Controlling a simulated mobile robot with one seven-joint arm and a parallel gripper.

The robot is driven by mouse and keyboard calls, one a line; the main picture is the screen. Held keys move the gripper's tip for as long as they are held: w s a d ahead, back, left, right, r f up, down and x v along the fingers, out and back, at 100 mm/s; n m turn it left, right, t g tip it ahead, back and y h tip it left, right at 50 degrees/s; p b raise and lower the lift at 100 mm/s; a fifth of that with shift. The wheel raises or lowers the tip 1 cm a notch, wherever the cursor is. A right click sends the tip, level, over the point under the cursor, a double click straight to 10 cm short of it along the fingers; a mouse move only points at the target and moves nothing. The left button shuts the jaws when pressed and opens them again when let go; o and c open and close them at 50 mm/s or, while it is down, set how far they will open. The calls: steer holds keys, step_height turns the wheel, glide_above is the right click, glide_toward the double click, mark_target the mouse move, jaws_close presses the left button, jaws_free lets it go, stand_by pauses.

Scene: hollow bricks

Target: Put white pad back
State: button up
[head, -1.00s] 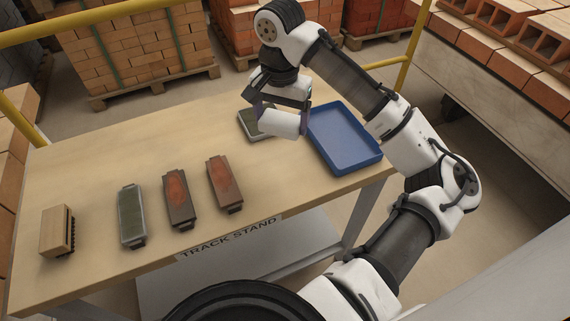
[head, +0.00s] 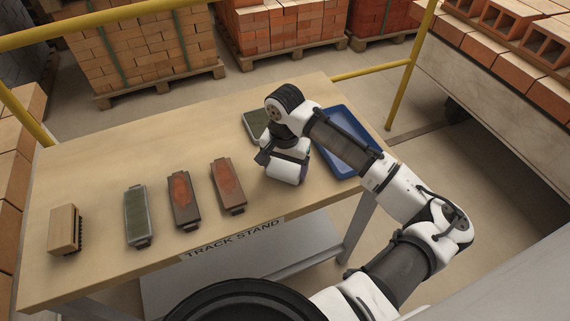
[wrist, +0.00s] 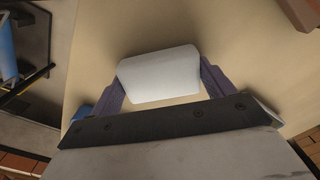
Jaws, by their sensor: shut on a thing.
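The white pad (wrist: 158,75) is a pale, rounded block in the wrist view, held between the two purple-grey fingers of my gripper (wrist: 162,68). Pale wooden tabletop shows around it. In the head view my gripper's fingertips and the pad are hidden behind the hand, which is over the table to the right of the nearest red-topped block. Three dark-ended blocks stand in a row: one with a green top (head: 136,217) and two with red tops, the left (head: 183,201) and the right (head: 228,187).
A blue tray (head: 337,165) lies at the table's right end, partly behind my arm. A small light-rimmed dish with a dark green inside (head: 255,122) lies at the back. A wooden brush (head: 64,230) stands at the left. The table (head: 130,160) is clear behind the row.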

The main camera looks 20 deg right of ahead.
mark_target(285, 167)
steer(key=shift+f, duration=0.15)
steer(key=o, duration=0.8)
step_height(285, 167, up, 12)
steer(key=shift+r+b, duration=0.2)
steer(key=shift+b, duration=0.75)
